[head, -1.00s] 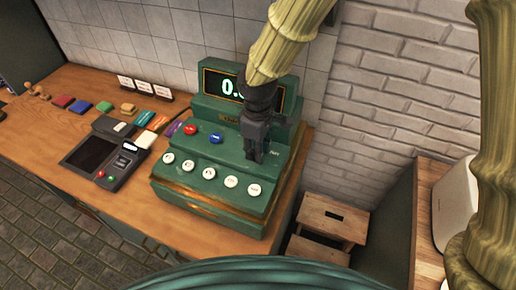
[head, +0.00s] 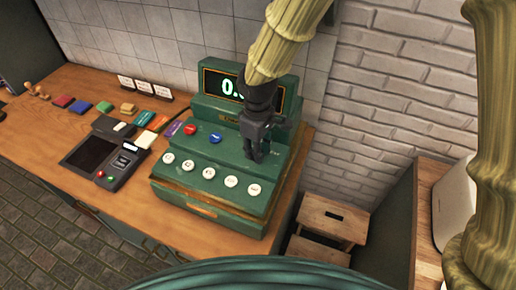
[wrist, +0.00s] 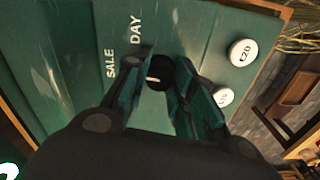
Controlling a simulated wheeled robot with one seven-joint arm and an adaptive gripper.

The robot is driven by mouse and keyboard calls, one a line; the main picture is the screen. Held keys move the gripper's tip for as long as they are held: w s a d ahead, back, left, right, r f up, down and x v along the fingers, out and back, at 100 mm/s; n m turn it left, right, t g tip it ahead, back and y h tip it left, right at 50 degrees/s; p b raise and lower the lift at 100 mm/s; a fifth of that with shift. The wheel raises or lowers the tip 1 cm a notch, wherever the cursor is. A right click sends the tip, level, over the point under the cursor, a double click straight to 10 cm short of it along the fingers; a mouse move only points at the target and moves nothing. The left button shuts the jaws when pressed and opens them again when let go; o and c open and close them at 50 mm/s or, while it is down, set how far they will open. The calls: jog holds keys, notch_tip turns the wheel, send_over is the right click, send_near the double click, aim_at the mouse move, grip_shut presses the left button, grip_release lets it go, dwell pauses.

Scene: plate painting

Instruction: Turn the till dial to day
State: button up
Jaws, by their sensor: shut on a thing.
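The green till (head: 215,165) stands on the wooden counter with its display lit. Its small black till dial (wrist: 158,74) is on the sloped face, with a short white mark on it. The words SALE (wrist: 110,63) and DAY (wrist: 136,32) are printed beside the dial. The mark faces the side with the words; I cannot tell exactly which word it meets. My gripper (wrist: 160,82) has its fingers on both sides of the dial and is shut on it. In the head view my gripper (head: 254,153) hides the dial.
White round keys (head: 231,181) line the till's front, with a red key (head: 190,129) and a blue key (head: 215,138) above. A card terminal (head: 125,160) lies to the left. A wooden stool (head: 330,218) stands right of the counter.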

jog(key=shift+s+f+m, duration=0.15)
jog(key=shift+m, duration=0.25)
dwell(1.3)
jog(key=o, duration=1.1)
jog(key=shift+c, duration=0.2)
notch_tip(320, 180, up, 12)
